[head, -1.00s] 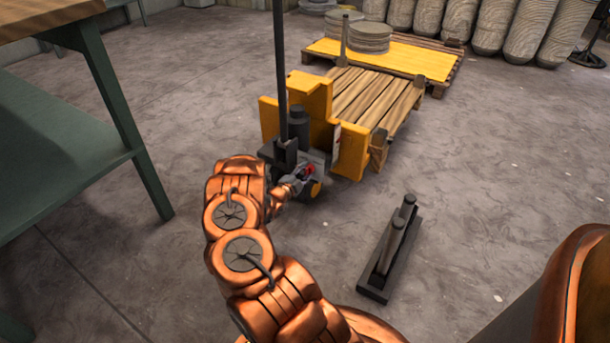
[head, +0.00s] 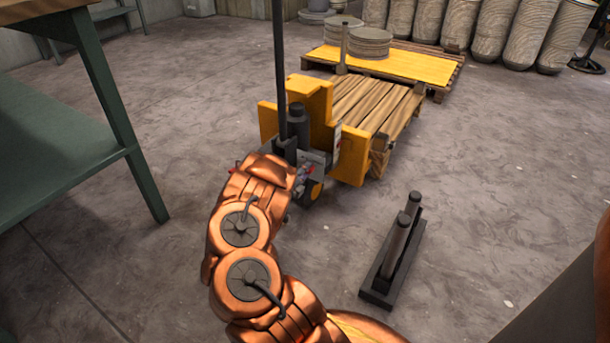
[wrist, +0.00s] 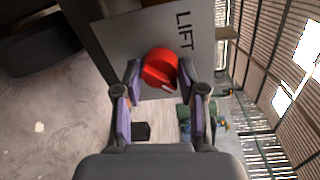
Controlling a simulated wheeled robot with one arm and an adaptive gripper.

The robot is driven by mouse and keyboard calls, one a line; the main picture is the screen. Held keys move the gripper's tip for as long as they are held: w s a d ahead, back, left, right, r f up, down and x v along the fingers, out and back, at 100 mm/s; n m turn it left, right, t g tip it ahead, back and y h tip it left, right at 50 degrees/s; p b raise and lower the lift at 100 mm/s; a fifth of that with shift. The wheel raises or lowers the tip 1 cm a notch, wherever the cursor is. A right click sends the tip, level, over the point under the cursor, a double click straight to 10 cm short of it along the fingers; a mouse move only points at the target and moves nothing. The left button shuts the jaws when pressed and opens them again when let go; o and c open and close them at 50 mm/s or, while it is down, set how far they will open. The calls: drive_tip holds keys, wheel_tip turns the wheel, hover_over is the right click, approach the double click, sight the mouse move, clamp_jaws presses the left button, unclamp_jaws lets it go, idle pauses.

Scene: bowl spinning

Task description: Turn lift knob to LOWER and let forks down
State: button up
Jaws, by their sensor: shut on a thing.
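A red knob (wrist: 158,70) sits on a grey plate (wrist: 205,25) marked LIFT in the wrist view. Its white mark points to the lower right of that picture. My gripper (wrist: 160,76) is shut on the knob, one finger on each side. In the head view the knob is hard to make out, as my wrist covers much of that area. The yellow lift truck (head: 352,158) has a tall dark mast (head: 280,70). A slatted wooden pallet (head: 375,103) is at its far side. The forks are hidden under it.
A green bench (head: 110,85) stands at the left. A dark stand with two posts (head: 380,287) is on the floor at right. A yellow-topped pallet with stacked discs (head: 425,66) lies behind. Open floor lies to the right.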

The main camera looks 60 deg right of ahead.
idle(0.5)
drive_tip(key=o, duration=1.1)
drive_tip(key=shift+o, duration=0.2)
drive_tip(key=a, duration=1.2)
drive_tip(key=shift+s+r, duration=0.25)
drive_tip(key=shift+r, duration=0.2)
